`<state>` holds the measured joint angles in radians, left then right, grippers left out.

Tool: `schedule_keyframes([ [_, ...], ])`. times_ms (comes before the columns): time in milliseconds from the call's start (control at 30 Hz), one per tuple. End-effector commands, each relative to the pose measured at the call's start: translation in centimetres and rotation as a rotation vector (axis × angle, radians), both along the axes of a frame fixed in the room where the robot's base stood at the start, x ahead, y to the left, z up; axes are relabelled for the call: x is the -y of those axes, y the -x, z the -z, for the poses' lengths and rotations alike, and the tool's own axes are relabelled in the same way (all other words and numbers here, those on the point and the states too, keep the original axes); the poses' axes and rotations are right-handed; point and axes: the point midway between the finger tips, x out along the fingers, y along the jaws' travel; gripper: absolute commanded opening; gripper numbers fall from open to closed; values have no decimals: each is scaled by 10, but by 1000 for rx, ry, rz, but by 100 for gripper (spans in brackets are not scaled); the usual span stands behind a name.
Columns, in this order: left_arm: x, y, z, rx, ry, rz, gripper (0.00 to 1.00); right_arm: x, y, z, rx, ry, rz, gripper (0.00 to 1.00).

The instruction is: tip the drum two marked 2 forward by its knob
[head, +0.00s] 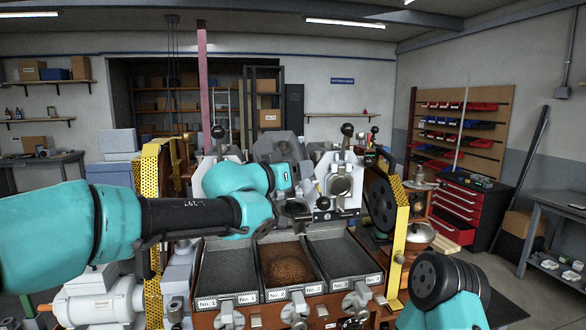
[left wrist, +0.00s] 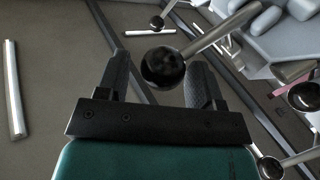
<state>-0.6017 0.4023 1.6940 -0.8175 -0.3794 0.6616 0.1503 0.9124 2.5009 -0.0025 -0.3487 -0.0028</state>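The black ball knob (left wrist: 163,68) on a metal rod is between the two dark fingers of my left gripper (left wrist: 160,80) in the left wrist view. The fingers are apart, with a gap on the knob's left side; the right finger is very near or touching, I cannot tell which. In the head view my left gripper (head: 284,148) is at the middle roaster station, and the knob there is small and dark. Drum two is mostly hidden behind my left forearm and wrist; its mark is not readable. My right gripper is out of view.
Neighbouring knobs stand at left (head: 217,131) and right (head: 347,129). Below are the cooling trays; the middle tray holds brown beans (head: 287,265), and the right tray (head: 340,256) is empty. Yellow perforated guards (head: 150,215) flank the machine. A red tool chest (head: 462,208) stands at right.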

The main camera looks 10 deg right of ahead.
Motion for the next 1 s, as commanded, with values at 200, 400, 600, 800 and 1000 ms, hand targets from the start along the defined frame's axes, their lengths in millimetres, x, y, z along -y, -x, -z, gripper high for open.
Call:
schedule_keyframes([
  [200, 6, -1, 21, -37, -23, 2, 66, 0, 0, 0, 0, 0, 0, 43],
  [400, 7, -1, 21, -35, -24, 4, 66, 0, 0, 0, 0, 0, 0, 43],
  [600, 8, 1, 19, -29, -23, 9, 66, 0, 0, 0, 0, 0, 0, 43],
  [800, 9, 1, 18, -25, -22, 11, 66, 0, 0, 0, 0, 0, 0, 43],
  [1000, 10, 2, 17, -21, -22, 13, 66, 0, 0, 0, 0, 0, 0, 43],
])
